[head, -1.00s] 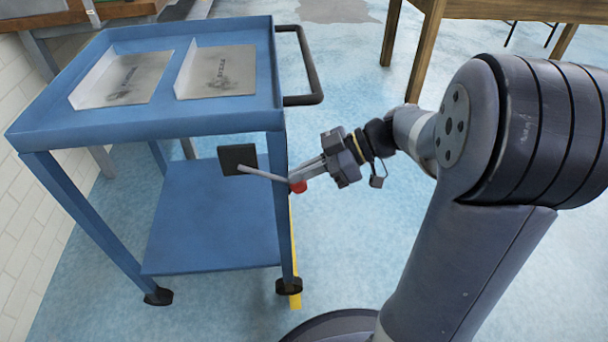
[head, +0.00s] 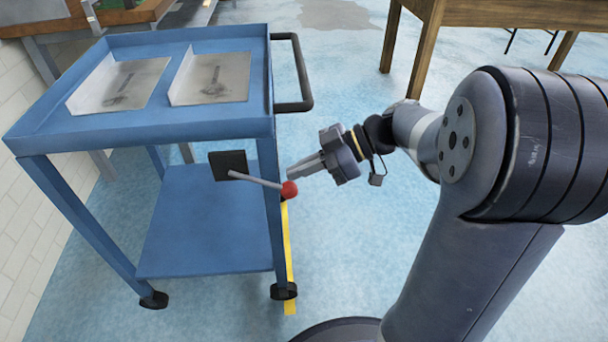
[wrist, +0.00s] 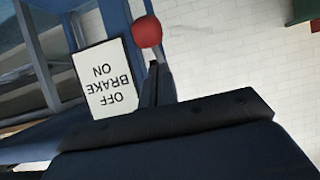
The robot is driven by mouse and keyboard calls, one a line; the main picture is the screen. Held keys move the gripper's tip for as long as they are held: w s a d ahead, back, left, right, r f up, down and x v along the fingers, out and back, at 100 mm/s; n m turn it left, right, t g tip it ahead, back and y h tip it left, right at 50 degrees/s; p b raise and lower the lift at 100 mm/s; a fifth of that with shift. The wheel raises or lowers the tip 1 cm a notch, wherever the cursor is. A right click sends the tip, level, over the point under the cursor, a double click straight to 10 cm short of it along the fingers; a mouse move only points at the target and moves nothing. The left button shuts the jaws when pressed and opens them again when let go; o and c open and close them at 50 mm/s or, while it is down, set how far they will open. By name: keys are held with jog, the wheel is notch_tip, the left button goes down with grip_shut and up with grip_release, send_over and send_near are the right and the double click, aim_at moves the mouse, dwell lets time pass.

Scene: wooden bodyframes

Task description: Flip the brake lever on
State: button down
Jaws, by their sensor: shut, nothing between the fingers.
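The brake lever (head: 256,180) is a thin grey rod with a red ball knob (head: 289,189). It comes out of a dark square plate (head: 228,165) on the blue cart and slopes slightly down to the right. My gripper (head: 290,173) is shut and empty, its tips just above and beside the knob in the head view; I cannot tell whether they touch. In the wrist view the red knob (wrist: 147,31) lies just beyond my fingertips (wrist: 154,68). A white label (wrist: 105,80) reading OFF, BRAKE, ON appears upside down there.
A wooden table (head: 500,10) stands at the back right. Blue floor is open between cart and table.

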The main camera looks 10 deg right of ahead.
jog(key=f+p+v, duration=0.1)
jog(key=p+v, duration=0.1)
jog(key=v, duration=0.8)
jog(key=shift+d, duration=0.55)
jog(key=x, duration=0.3)
jog(key=r+x, duration=0.1)
jog(key=x, duration=0.3)
jog(key=a+r+b+x, duration=0.1)
jog(key=x, duration=0.2)
jog(key=shift+w+a, duration=0.1)
jog(key=shift+a, duration=0.1)
jog(key=shift+r+p, duration=0.15)
jog(key=shift+p, duration=0.6)
jog(key=r+h+p, duration=0.1)
jog(key=p, duration=0.4)
jog(key=shift+a+h, duration=0.3)
jog(key=shift+a, duration=0.1)
